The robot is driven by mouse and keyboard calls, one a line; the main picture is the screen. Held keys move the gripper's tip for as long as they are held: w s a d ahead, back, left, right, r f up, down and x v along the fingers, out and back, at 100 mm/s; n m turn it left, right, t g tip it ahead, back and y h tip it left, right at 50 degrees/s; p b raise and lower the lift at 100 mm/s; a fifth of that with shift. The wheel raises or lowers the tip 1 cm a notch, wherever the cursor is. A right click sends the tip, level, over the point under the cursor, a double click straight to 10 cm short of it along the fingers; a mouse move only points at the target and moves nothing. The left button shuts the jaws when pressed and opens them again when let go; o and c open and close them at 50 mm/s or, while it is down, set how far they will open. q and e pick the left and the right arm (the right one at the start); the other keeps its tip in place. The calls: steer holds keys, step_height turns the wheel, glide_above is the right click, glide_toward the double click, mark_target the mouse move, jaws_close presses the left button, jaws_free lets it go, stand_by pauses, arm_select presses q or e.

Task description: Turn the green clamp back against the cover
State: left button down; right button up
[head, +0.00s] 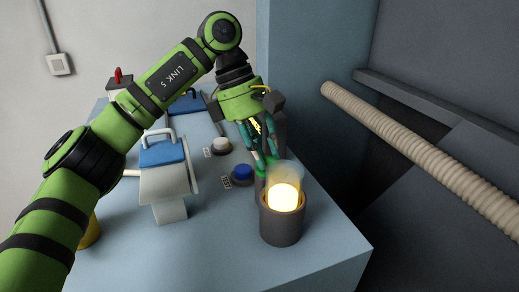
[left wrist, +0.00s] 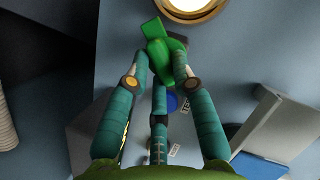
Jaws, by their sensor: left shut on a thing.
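The green clamp (left wrist: 160,48) shows in the left wrist view between the fingertips of my left gripper (left wrist: 160,78). In the head view my left gripper (head: 264,150) reaches down from above. Its teal fingers are closed around the clamp, just behind and left of the glowing lamp (head: 284,196). Only a small part of the clamp shows there; the fingers hide the rest. A clear cover (head: 289,171) stands around the lamp in a dark grey cup (head: 281,224). I cannot tell whether the clamp touches the cover. My right gripper is not in view.
The lamp cup stands on a blue-grey bench top (head: 225,262). A blue button (head: 241,172) and a white button (head: 222,145) lie left of the gripper. A grey box with a blue top (head: 163,153) and handle stands further left. A ribbed hose (head: 420,152) runs at the right.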

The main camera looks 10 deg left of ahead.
arm_select(q)
steer(key=m, duration=0.1)
steer(key=m+g, duration=0.1)
steer(key=m, duration=0.2)
steer(key=shift+d+f+m+g+y, duration=0.2)
steer(key=shift+d+m+g+y, duration=0.1)
steer(key=shift+d+y, duration=0.1)
steer(key=shift+d+f+m+g+y, duration=0.1)
steer(key=shift+m+g+y, duration=0.15)
steer(key=shift+m, duration=0.7)
steer(key=shift+f+m+g+y, duration=0.1)
steer(key=shift+m+g+y, duration=0.15)
steer(key=shift+m, duration=0.7)
steer(key=c, duration=1)
jaws_free()
steer(key=shift+c, duration=0.2)
steer(key=shift+s+d+r, duration=0.1)
steer(key=shift+s+r, duration=0.05)
steer(key=shift+s, duration=0.05)
steer(key=shift+w, duration=0.2)
steer(key=shift+s+r, duration=0.1)
steer(key=shift+r, duration=0.1)
